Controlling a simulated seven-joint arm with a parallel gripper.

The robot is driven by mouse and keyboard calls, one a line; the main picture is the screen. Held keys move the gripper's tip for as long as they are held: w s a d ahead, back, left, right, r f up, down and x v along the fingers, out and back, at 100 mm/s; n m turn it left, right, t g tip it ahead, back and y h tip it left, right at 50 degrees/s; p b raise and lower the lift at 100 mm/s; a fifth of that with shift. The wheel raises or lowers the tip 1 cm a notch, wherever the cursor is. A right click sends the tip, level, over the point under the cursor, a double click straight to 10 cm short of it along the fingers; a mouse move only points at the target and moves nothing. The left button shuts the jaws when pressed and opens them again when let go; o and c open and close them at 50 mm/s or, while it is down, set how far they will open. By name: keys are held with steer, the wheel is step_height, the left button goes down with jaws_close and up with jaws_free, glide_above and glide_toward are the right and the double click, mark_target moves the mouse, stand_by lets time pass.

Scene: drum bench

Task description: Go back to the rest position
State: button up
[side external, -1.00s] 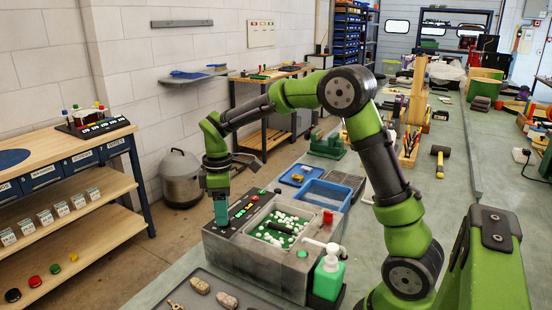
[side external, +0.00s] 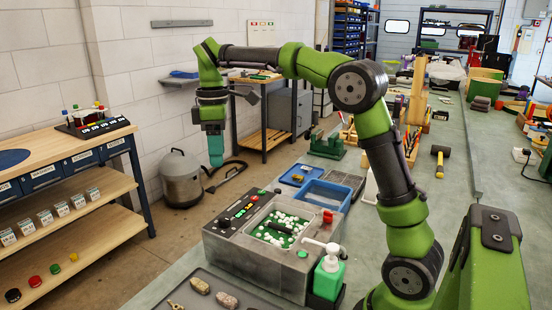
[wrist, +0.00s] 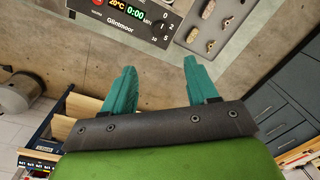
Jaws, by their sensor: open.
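My gripper (side external: 216,160) hangs in the air, pointing down, above and to the left of the drum machine (side external: 258,262). Its teal fingers also show in the wrist view (wrist: 158,85), spread apart with nothing between them. The machine is a grey box with a tub of green and white pieces (side external: 278,230) and a dark control panel (side external: 240,208). In the wrist view the panel (wrist: 140,15) with its lit display is near the top, beyond the fingertips.
A green pump bottle (side external: 328,275) stands at the machine's front right corner. A blue tray (side external: 325,195) lies behind it. A dark tray (side external: 215,285) with stones is in front. A wooden shelf bench (side external: 90,150) stands at left. The air around my gripper is clear.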

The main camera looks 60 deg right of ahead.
steer(key=s+a+f+m+t, duration=0.1)
steer(key=s+a+m+t, duration=0.1)
steer(key=s, duration=0.4)
steer(key=s+a+f+m+t+y, duration=0.1)
steer(key=s+a+f+m+t, duration=0.1)
steer(key=s+m, duration=0.3)
steer(key=s+a+f+m+t, duration=0.1)
steer(key=s+a+m+t, duration=0.1)
steer(key=s, duration=0.7)
steer(key=shift+a+f+m+t+y, duration=0.35)
steer(key=shift+m+t, duration=0.45)
steer(key=shift+m, duration=0.4)
steer(key=shift+s, duration=0.1)
